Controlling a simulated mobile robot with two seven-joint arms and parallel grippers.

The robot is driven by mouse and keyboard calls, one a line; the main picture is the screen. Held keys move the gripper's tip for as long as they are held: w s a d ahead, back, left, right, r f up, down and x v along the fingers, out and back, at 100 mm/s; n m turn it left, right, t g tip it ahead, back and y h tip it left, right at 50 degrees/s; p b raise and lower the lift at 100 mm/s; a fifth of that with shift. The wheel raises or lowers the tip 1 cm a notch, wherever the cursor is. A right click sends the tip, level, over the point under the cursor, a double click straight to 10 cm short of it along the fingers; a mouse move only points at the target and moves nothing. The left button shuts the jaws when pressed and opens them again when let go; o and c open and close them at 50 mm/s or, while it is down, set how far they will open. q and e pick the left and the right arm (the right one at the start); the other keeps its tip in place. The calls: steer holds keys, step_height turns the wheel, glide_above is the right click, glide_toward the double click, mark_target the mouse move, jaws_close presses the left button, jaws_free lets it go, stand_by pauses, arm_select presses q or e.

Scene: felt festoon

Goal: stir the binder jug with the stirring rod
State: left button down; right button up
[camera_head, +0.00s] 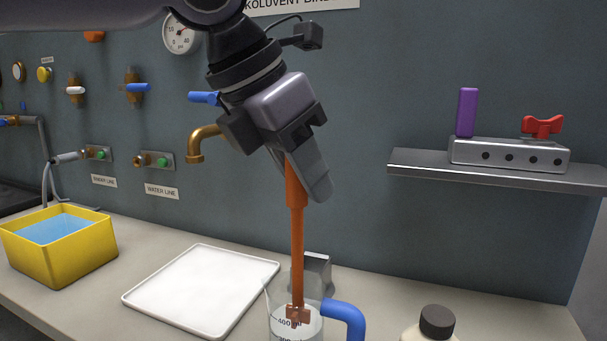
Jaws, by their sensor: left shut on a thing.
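My left gripper (305,165) comes down from the top of the head view, tilted, and is shut on the top of the orange stirring rod (297,235). The rod hangs almost upright, and its paddle end is at the clear jug (275,318) with a blue handle (347,315). The paddle shows within the jug's outline, near the pale contents and the 400 mark. How deep the paddle reaches is hard to tell. The jug's lower part is cut off by the bottom edge. My right gripper is not in view.
A white tray (200,290) lies left of the jug, and a yellow basin (60,252) of blue liquid stands farther left. A grey block (318,267) is behind the jug. A dark-capped bottle (436,323) stands at right. A wall shelf (500,171) and brass tap (200,142) project behind.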

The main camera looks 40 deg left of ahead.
arm_select(q)
steer(key=shift+r+p, duration=2)
steer(key=shift+r, duration=0.65)
step_height(320, 180, up, 3)
steer(key=shift+f+p, duration=0.2)
steer(key=shift+p, duration=0.9)
step_height(320, 180, up, 3)
steer(key=p, duration=0.3)
steer(key=shift+r, duration=0.2)
